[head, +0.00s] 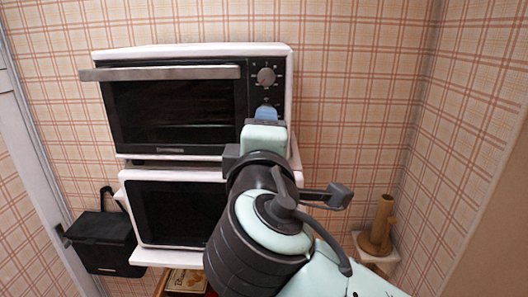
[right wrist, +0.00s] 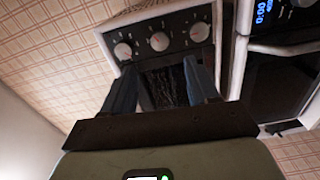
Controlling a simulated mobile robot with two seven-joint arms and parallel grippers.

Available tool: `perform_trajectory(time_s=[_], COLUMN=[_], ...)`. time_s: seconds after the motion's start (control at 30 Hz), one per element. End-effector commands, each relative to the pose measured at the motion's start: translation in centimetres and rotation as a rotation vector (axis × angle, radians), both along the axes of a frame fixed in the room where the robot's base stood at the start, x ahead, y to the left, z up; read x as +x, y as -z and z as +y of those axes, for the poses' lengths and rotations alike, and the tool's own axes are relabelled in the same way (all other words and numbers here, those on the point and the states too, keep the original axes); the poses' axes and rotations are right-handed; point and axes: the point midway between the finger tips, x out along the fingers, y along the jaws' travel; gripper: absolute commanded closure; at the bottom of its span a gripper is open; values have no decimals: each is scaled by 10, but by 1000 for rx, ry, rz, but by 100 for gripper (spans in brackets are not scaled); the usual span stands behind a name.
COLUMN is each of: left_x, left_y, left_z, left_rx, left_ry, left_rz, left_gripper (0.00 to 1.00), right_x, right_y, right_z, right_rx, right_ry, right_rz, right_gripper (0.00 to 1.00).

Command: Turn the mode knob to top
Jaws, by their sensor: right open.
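The white toaster oven (head: 190,48) stands on top of another appliance, with its dark control panel on the right side. One round grey knob (head: 265,76) shows on the panel in the head view; my right arm hides the rest. In the right wrist view the panel is turned sideways and shows three knobs: a left one (right wrist: 122,50), a middle one (right wrist: 159,41) and a right one (right wrist: 199,32). I cannot tell which is the mode knob. My right gripper (right wrist: 163,82) is open and empty, its blue fingers spread before the panel. My left gripper is out of view.
A white microwave (head: 180,212) sits under the oven; its blue display (right wrist: 262,12) shows in the wrist view. The oven's bar handle (head: 160,73) sticks out in front. A black box (head: 105,240) is at left, a brown wooden object (head: 378,228) at right.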

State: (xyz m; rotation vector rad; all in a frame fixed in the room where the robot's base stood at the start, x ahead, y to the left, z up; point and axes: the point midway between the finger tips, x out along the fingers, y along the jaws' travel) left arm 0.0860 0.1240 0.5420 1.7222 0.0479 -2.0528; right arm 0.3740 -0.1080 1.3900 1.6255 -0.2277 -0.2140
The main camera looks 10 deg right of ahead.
Motion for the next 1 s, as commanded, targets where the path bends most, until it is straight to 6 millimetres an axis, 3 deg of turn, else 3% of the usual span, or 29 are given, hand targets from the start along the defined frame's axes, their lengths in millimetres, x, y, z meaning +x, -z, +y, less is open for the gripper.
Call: perform_trajectory(time_s=[0.23, 0.67, 0.77, 0.87, 1.0], left_x=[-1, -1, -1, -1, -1], left_y=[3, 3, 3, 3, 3], left_z=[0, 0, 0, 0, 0], left_rx=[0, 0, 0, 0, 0], left_ry=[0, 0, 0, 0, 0], left_rz=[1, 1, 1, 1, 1], left_gripper=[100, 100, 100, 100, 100], right_x=[-29, -28, -13, 13, 50], right_y=[0, 5, 27, 74, 170], right_z=[8, 12, 26, 51, 84], right_rx=[0, -6, -24, -47, -48], right_ry=[0, -6, -35, -92, -187], right_rz=[-1, 10, 57, 151, 341], right_gripper=[41, 41, 41, 41, 41])
